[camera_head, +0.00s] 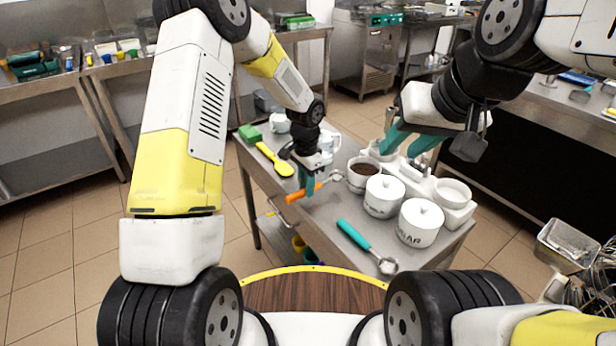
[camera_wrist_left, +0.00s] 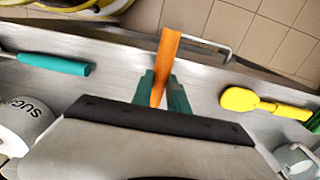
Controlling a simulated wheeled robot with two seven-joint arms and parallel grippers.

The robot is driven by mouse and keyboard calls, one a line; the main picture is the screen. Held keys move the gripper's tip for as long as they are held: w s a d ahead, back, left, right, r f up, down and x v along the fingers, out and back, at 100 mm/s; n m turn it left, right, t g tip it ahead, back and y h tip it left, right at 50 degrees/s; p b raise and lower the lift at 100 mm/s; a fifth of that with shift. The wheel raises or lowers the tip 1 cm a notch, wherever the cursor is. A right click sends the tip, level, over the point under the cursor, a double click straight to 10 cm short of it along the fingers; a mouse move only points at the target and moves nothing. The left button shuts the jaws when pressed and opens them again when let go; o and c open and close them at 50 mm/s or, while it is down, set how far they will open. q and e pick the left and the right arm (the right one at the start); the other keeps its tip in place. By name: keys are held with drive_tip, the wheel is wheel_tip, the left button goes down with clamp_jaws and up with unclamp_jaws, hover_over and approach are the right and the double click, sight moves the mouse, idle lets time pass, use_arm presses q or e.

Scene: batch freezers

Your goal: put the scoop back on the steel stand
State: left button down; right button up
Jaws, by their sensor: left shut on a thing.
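My left gripper (camera_head: 307,184) is shut on the orange handle of a scoop (camera_head: 296,195), above or at the steel table (camera_head: 318,228). The scoop's round metal end points right in the head view, towards a white cup of dark contents. The left wrist view shows the orange handle (camera_wrist_left: 167,62) between the green fingers (camera_wrist_left: 160,92). A second scoop with a teal handle (camera_head: 353,234) lies near the table's front edge. My right gripper (camera_head: 408,146) has its fingers apart over the white holder. I cannot make out a separate steel stand.
The cup with dark contents (camera_head: 362,173), two lidded white jars (camera_head: 384,197) (camera_head: 420,223) and a white holder with bowls (camera_head: 461,213) crowd the table's right side.

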use_arm(q)
drive_tip(key=shift+s+f, duration=0.1)
drive_tip(key=shift+f, duration=1.35)
drive_tip(key=shift+f, duration=0.1)
drive_tip(key=c, duration=1.3)
unclamp_jaws()
